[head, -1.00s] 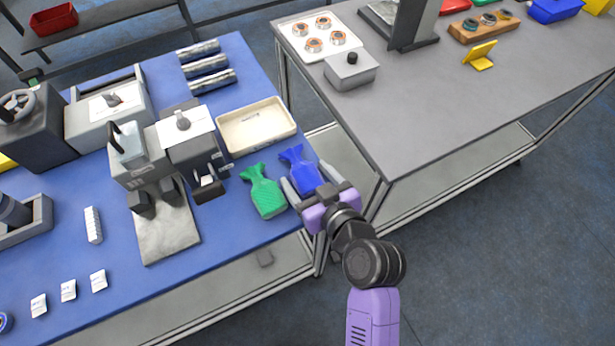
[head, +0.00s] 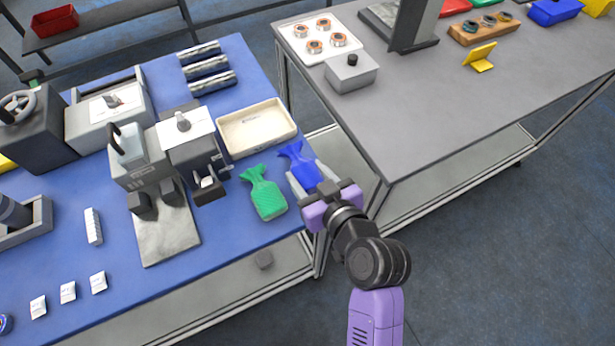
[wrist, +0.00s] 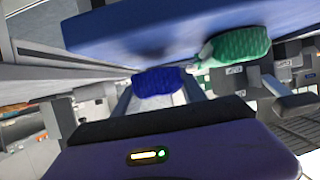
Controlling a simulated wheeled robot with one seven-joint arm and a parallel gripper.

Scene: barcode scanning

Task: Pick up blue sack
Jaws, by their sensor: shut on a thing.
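The blue sack (head: 302,168) is at the right edge of the blue table (head: 235,215) in the head view. My gripper (head: 309,180) reaches in from the lower right with a finger on each side of the sack and is shut on it. The blue sack also shows between the fingers in the wrist view (wrist: 158,82). Whether the sack touches the table I cannot tell. A green sack (head: 264,193) lies on the table just left of my gripper, and it also shows in the wrist view (wrist: 238,47).
A cream tray (head: 227,153) lies behind the sacks. A grey machine (head: 195,150) with a scale-like plate stands to the left. A grey table (head: 430,125) stands to the right across a narrow gap. Several metal cylinders (head: 205,66) lie at the back.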

